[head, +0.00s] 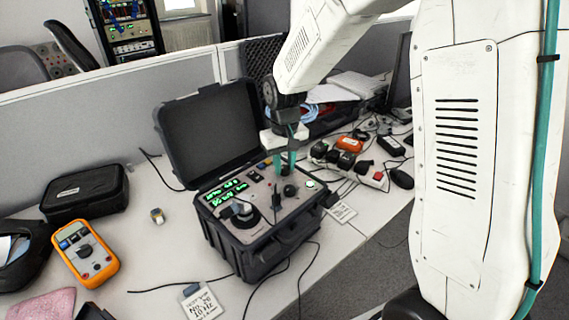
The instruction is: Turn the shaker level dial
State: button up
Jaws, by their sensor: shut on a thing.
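The portable shaker unit (272,243) is an open black case on the table, with a grey control panel facing up. Its panel carries lit green displays (226,192), a round black shaker head (241,214) at the front left, and a black knob (290,190) at the right. My gripper (284,169) points down at the back right part of the panel, its teal fingers shut on what appears to be the level dial. The fingers mostly hide the dial, so its setting cannot be read.
An orange multimeter (86,252) and a black pouch (87,193) lie to the left. A power strip (347,164) with plugs and cables is at the right. A label card (202,303) lies in front. The raised lid (211,131) stands behind the panel.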

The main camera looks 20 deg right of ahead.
aim_at(291, 181)
jog(key=o, duration=1)
jog(key=shift+r, duration=0.15)
notch_tip(291, 181, up, 8)
jog(key=shift+f, duration=0.2)
jog(key=shift+s, duration=0.1)
jog(key=shift+m+t, duration=0.5)
jog(key=shift+t, duration=0.2)
jog(key=shift+s+d+r, duration=0.6)
jog(key=shift+s+r, duration=0.8)
jog(key=shift+s, duration=3.55)
jog(key=shift+s+d+r, duration=0.55)
jog(key=shift+s+r, duration=0.85)
jog(key=shift+s, duration=3.55)
jog(key=shift+s+d+r, duration=0.6)
jog(key=shift+s+r, duration=0.8)
jog(key=shift+s, duration=3.55)
